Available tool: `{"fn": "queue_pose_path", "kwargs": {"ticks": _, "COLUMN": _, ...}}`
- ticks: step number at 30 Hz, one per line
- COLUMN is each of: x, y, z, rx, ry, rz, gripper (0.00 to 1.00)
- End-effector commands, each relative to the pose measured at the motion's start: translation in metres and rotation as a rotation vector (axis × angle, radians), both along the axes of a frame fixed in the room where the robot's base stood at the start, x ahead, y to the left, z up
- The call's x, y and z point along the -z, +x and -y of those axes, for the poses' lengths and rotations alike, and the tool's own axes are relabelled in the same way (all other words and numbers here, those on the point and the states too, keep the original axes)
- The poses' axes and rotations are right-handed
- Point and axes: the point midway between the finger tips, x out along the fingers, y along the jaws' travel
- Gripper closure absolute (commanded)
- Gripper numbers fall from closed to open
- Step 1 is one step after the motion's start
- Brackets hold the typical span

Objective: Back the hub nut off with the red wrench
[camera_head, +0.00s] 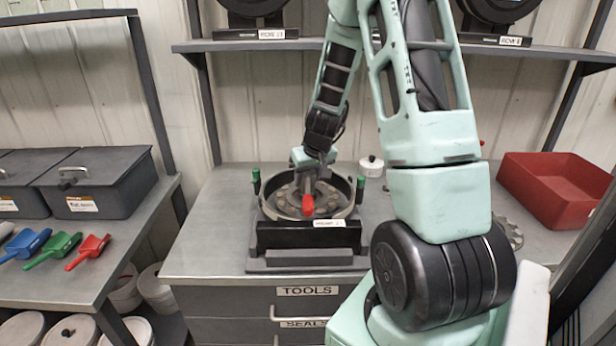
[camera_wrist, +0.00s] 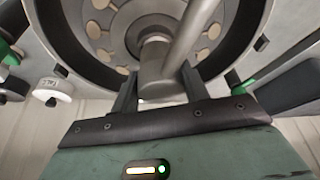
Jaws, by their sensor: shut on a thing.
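The seed meter (camera_head: 348,212) sits on the bench with its round housing open upward. A ring of pale round spots shows around its hub (camera_wrist: 154,36) in the wrist view. The red wrench (camera_head: 308,204) lies over the hub, its red grip pointing to the bench front. In the wrist view its grey head and shaft (camera_wrist: 196,30) run up and right from between my fingers. My gripper (camera_head: 309,176) is above the housing, and in the wrist view its fingers (camera_wrist: 159,82) are shut on the wrench head. The hub nut is hidden by the wrench and fingers.
Green knobs (camera_head: 257,178) stand at both sides of the housing. A red bin (camera_head: 556,188) stands at the bench's right. Coloured scoops (camera_head: 58,246) lie on the left table by lidded grey boxes (camera_head: 98,182). A shelf (camera_head: 260,45) crosses above.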

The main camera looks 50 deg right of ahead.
Motion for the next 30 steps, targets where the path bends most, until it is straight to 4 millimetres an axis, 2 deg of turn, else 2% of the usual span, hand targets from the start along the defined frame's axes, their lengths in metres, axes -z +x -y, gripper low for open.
{"fn": "queue_pose_path", "kwargs": {"ticks": 30, "x": 0.0041, "y": 0.0006, "z": 0.0005, "rx": 0.000, "ry": -0.002, "rz": 0.002, "gripper": 0.96}}
